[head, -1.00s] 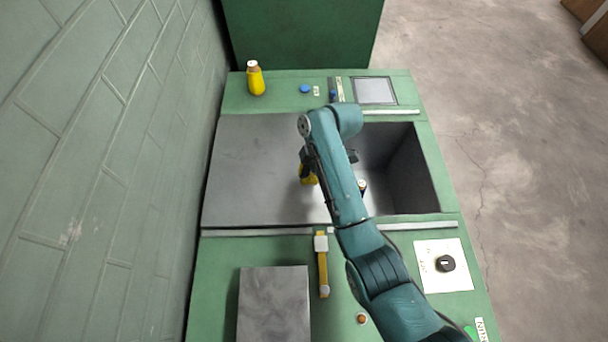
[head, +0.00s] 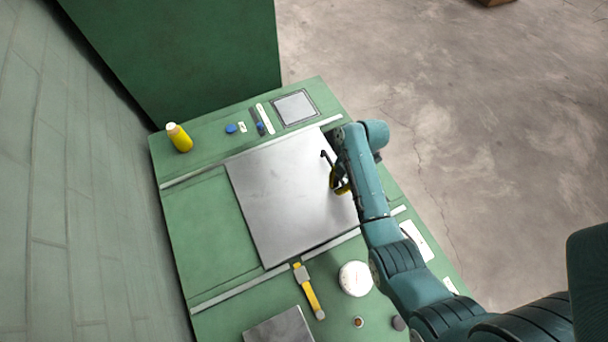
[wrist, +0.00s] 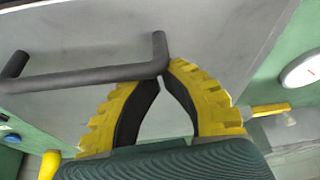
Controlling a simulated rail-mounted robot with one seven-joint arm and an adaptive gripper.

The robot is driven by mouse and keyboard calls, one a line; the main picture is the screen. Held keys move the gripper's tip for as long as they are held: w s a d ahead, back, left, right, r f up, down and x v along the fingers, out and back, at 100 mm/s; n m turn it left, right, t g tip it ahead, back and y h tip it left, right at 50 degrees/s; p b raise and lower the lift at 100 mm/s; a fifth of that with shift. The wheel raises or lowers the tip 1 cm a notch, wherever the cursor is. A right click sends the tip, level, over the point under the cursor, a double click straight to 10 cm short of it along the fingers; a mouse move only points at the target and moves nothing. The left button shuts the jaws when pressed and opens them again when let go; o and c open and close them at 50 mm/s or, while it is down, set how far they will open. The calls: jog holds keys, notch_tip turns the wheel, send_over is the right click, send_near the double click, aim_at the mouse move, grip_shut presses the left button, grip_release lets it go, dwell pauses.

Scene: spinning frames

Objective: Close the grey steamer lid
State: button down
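The grey steamer lid (head: 285,195) is a flat metal plate on the right part of the green unit, between two rails. No dark opening shows beside it now. Its dark bar handle (wrist: 85,78) crosses the wrist view at upper left. My gripper (head: 338,180) is over the right part of the lid, partly hidden by my arm. In the wrist view its yellow fingers (wrist: 163,76) meet at the tips, against or just beside the handle's right end. Nothing shows gripped between them. The lid's right edge is partly hidden behind my arm.
A yellow-handled tool (head: 308,290), a white round dial (head: 355,278) and a grey plate (head: 280,328) are on the front side. Bare green surface (head: 205,230) lies left of the lid.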

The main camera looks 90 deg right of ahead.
jog(key=s+d+b, duration=0.2)
jog(key=s+d, duration=0.2)
jog(key=s, duration=0.5)
jog(key=shift+s+d, duration=0.2)
jog(key=w+a+p, duration=0.1)
jog(key=p, duration=0.1)
jog(key=w+a+r+p, duration=0.1)
jog(key=w+p, duration=0.1)
jog(key=shift+w+a, duration=0.25)
jog(key=p+v, duration=0.1)
jog(key=v, duration=0.8)
jog(key=shift+s+p, duration=0.25)
jog(key=shift+p, duration=0.15)
jog(key=shift+d+f, duration=0.1)
jog(key=shift+d, duration=0.05)
